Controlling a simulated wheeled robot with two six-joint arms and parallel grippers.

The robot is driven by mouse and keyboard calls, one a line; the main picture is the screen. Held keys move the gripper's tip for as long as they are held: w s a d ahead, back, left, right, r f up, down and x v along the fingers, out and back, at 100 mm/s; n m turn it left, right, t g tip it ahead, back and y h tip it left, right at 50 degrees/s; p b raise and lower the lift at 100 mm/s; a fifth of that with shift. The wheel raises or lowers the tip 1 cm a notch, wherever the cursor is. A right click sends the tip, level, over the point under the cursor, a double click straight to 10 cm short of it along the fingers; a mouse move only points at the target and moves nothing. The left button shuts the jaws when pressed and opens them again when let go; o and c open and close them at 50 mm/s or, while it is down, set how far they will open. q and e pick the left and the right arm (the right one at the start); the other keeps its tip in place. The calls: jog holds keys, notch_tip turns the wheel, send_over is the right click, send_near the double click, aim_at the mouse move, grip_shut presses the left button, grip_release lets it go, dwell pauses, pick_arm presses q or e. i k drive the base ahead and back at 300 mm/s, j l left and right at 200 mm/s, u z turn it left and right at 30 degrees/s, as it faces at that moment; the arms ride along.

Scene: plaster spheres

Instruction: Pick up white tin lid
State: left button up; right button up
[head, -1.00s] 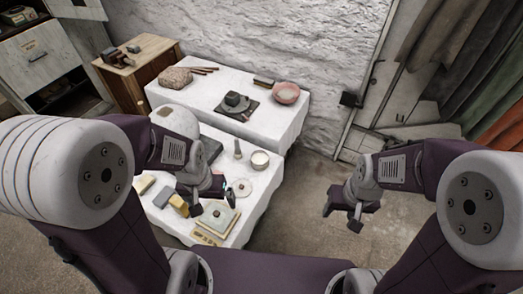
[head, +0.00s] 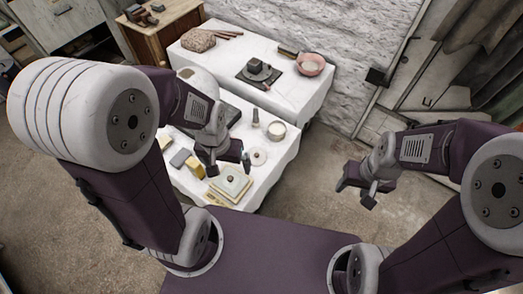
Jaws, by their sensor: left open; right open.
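A round white lid (head: 259,156) with a small dark knob lies on the near white-covered table, close to its right edge. I take it for the white tin lid. A round white tin (head: 277,131) stands just behind it. My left gripper (head: 230,165) is open, over the table just left of the lid in the picture. One fingertip is close beside the lid, and I cannot tell the height between them. My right gripper (head: 356,190) is open and empty, over the floor right of the table.
A square board (head: 231,187) with a knob lies in front of the lid. A yellow block (head: 194,166) and a grey block (head: 180,158) are to the left. A higher table behind holds a pink bowl (head: 310,64). Floor to the right is clear.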

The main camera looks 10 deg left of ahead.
aim_at(257, 156)
jog(key=i+l+u, duration=0.15)
jog(key=l, duration=0.15)
jog(key=i+l+u, duration=0.15)
jog(key=l, duration=0.15)
jog(key=i+l+u, duration=0.15)
jog(key=l, duration=0.15)
jog(key=i+l+u, duration=0.15)
jog(key=l, duration=0.2)
